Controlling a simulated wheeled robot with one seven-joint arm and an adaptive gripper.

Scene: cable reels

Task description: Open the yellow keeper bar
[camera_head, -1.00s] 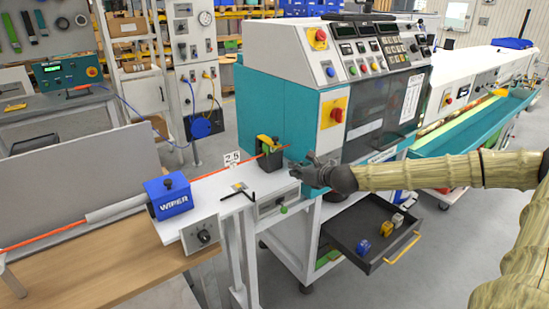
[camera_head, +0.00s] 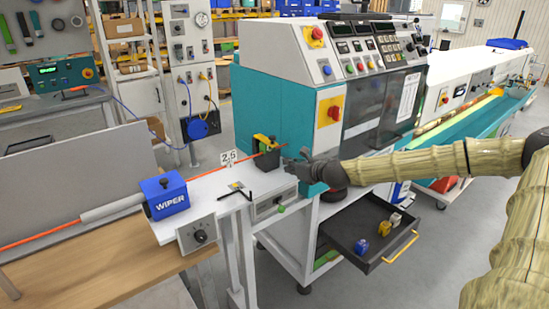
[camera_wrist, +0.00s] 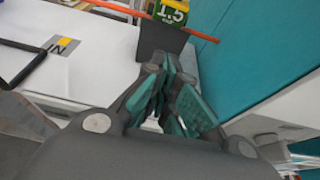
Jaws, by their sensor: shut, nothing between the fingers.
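The yellow keeper bar (camera_head: 264,140) sits on top of a black block (camera_head: 268,160) at the end of the white table, beside the teal machine. An orange cable passes at the bar. In the wrist view the keeper bar (camera_wrist: 171,13) shows at the top edge, partly cut off, with a green marked patch, above the dark block (camera_wrist: 163,42). My gripper (camera_head: 290,160) is shut and empty, just right of the block and in front of the machine's corner. Its fingers (camera_wrist: 165,95) point toward the block in the wrist view; whether they touch it cannot be told.
The teal machine (camera_head: 290,100) stands close behind and right of my gripper. A black L-shaped handle (camera_head: 237,191) lies on the white table (camera_head: 205,195). A blue wiper box (camera_head: 166,196) stands left. An open drawer (camera_head: 350,245) with small coloured items juts out below my arm.

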